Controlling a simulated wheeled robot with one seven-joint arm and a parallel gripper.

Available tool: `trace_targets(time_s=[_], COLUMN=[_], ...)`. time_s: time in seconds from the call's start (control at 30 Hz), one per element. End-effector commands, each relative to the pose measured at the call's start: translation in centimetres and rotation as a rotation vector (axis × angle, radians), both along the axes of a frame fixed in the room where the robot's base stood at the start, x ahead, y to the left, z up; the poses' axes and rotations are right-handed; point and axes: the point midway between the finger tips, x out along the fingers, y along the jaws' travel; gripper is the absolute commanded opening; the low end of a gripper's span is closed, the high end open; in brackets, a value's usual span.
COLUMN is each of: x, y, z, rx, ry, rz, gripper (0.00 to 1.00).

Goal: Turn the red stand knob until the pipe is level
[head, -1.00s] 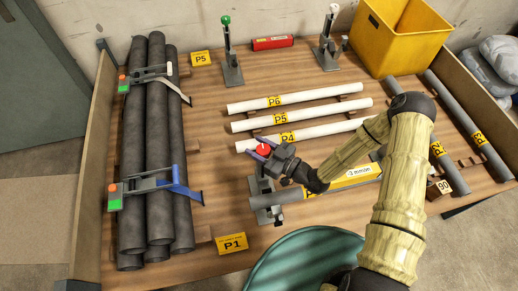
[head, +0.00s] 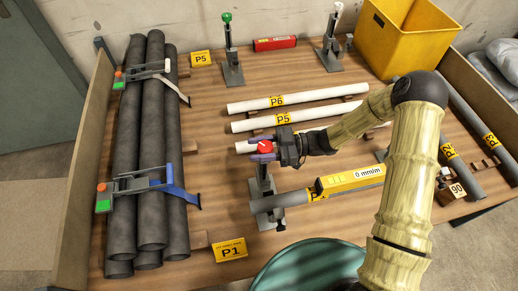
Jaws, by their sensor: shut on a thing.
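The red stand knob (head: 265,147) sits on top of the near grey stand (head: 266,186). My gripper (head: 262,149) reaches in from the right with its purple fingers either side of the knob, shut on it. The grey pipe (head: 292,199) rests on this stand and runs to the right, looking about level; its right part is hidden by my arm. A yellow level (head: 350,180) lies along the pipe and its display reads 0 mm/m.
White pipes P6 (head: 310,97) and P5 (head: 310,115) lie behind my gripper. Clamped dark pipes (head: 150,220) fill the left side. Stands with a green knob (head: 226,17) and a white knob (head: 338,6) stand at the back, near a yellow bin (head: 400,45).

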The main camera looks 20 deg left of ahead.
Motion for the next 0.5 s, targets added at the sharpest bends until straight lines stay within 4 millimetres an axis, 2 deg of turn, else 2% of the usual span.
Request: trace_targets(time_s=[0.47,0.5], x=[-0.01,-0.01], y=[0.00,0.00], z=[0.12,0.12], rx=[0.003,0.003], ry=[0.003,0.003], rz=[0.024,0.024], gripper=[0.20,0.45])
